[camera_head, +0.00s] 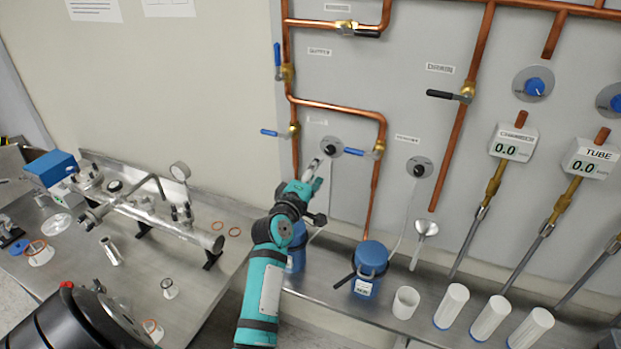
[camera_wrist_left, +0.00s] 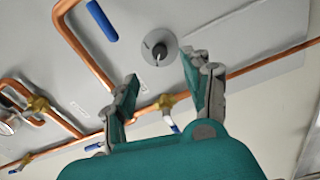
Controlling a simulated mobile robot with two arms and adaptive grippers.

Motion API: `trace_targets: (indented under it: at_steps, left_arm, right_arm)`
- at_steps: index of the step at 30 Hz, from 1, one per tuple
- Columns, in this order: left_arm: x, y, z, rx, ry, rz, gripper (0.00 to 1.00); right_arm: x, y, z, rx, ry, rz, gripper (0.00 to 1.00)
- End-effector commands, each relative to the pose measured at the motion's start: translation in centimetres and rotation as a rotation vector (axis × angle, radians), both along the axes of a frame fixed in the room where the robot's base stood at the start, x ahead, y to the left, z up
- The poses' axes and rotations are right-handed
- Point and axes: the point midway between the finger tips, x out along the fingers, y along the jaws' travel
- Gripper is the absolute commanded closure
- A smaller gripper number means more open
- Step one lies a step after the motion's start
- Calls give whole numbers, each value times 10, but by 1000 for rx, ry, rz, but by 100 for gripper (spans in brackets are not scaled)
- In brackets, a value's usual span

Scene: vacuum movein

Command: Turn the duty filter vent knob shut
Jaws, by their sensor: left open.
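A small black knob on a round grey plate (camera_head: 332,147) is on the grey wall panel, beside a blue-handled valve. A similar black knob (camera_head: 419,168) sits to its right. The labels are too small to read, so I cannot tell by name which is the duty filter vent knob. My left gripper (camera_head: 315,168) is just below and left of the first knob. In the left wrist view its two fingers (camera_wrist_left: 163,82) are spread and empty, and a black knob on a round plate (camera_wrist_left: 159,51) shows beyond and between the tips, not gripped. My right gripper is not in view.
Copper pipes (camera_head: 340,108) with blue lever valves (camera_head: 276,132) run close around the knob. Below, a metal bench (camera_head: 340,300) holds a blue canister (camera_head: 370,258) and several white cylinders (camera_head: 452,306). A steel manifold (camera_head: 150,212) lies on the left bench.

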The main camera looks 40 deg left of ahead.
Motion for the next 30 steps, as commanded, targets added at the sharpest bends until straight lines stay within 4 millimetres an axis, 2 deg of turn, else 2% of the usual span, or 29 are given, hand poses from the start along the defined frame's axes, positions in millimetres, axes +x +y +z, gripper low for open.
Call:
trace_targets:
  at_steps: [3, 7, 25, 28, 30]
  left_arm:
    - [-17, -4, -1, 0, 0, 1, 51]
    - [-26, -6, 0, -1, 0, 0, 51]
    - [-27, -8, -1, 6, 5, -4, 51]
    - [-33, -23, -12, 75, 71, -50, 51]
    - [-43, -45, -29, 182, 172, -121, 51]
  right_arm:
    - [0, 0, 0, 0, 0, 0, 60]
    - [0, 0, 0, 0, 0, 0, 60]
    - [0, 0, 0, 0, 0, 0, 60]
    - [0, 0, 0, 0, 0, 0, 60]
    - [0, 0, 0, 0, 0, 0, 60]
